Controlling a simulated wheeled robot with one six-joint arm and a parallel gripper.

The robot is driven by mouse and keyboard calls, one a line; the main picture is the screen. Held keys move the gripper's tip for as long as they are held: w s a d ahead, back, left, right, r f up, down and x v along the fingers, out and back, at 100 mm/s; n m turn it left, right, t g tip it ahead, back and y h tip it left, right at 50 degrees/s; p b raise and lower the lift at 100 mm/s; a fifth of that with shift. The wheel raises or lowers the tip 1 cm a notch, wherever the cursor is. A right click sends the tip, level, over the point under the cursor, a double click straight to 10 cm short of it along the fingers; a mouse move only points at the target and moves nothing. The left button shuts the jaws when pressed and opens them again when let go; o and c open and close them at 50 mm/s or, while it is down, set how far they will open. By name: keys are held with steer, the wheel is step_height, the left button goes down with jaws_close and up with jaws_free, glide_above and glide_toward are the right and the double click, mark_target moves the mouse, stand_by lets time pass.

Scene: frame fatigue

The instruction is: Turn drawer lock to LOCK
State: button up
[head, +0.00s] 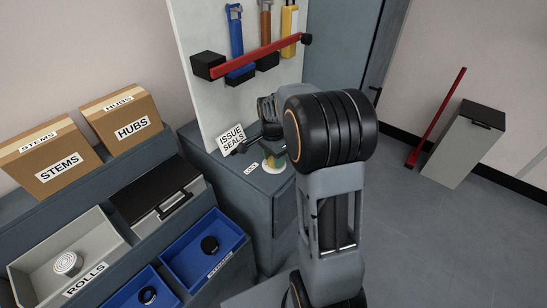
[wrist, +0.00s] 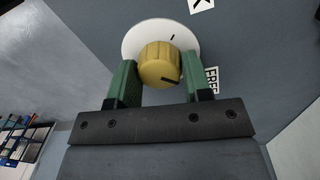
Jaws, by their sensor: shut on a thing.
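The drawer lock is a yellow knob (wrist: 158,64) on a white round plate (wrist: 133,38). My gripper (wrist: 161,70) has its two green fingers on either side of the knob, shut on it. The black line on the knob points right, towards the partly hidden FREE label (wrist: 211,80). A dark tick on the plate lies towards a cut-off label ending in K (wrist: 200,4). In the head view the LOCK label (head: 251,168) lies on the grey cabinet top (head: 262,184). There my arm hides most of the knob and my fingers.
An ISSUE SEALS sign (head: 231,138) stands close behind the lock. A red bar (head: 262,56) crosses hanging tools on the board above. Trays, including the grey ROLLS tray (head: 48,237), sit at left.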

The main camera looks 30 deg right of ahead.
steer(key=shift+n, duration=0.3)
steer(key=n, duration=0.3)
steer(key=shift+n+p, duration=0.4)
steer(key=n, duration=0.4)
steer(key=shift+n+p, duration=0.3)
steer(key=n, duration=0.4)
steer(key=shift+s, duration=0.1)
steer(key=n+p, duration=0.1)
steer(key=n, duration=0.3)
steer(key=shift+t, duration=0.4)
steer(key=shift+n, duration=0.5)
steer(key=o, duration=0.9)
steer(key=shift+o, duration=0.2)
